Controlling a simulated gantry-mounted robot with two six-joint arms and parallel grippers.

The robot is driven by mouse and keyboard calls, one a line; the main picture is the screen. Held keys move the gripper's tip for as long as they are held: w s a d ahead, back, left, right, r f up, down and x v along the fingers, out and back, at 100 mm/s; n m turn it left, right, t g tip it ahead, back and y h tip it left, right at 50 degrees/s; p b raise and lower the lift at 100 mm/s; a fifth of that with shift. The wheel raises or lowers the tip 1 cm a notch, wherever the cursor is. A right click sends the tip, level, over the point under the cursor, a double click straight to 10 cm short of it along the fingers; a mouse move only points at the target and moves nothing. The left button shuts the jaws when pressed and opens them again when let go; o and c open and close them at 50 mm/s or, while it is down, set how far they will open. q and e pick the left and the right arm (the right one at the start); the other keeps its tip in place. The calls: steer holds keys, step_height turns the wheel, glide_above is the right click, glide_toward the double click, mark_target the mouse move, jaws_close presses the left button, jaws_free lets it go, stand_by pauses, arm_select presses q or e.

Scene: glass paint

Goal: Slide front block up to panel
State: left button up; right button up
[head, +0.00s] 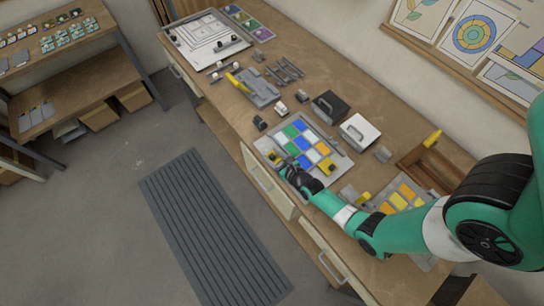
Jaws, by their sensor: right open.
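The glass panel (303,134) with blue, green, white and yellow panes lies on a light board (267,143) on the workbench. A small yellow block (274,158) sits at the board's front-left edge, beside the panel. A second yellow block (327,165) sits at the panel's right corner. My right gripper (284,167) is at the front edge of the board, close to the first yellow block. It is open; its fingers are small and dark, and I cannot tell whether they touch the block. My left gripper is not in view.
A black box (328,106) and a white box (356,131) stand behind the panel. Grey bars (287,72) and a tool with a yellow handle (240,84) lie farther left. A second coloured panel (402,197) lies to the right, partly behind my right arm.

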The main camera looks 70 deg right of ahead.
steer(key=shift+w, duration=0.1)
jaws_close()
stand_by(1.4)
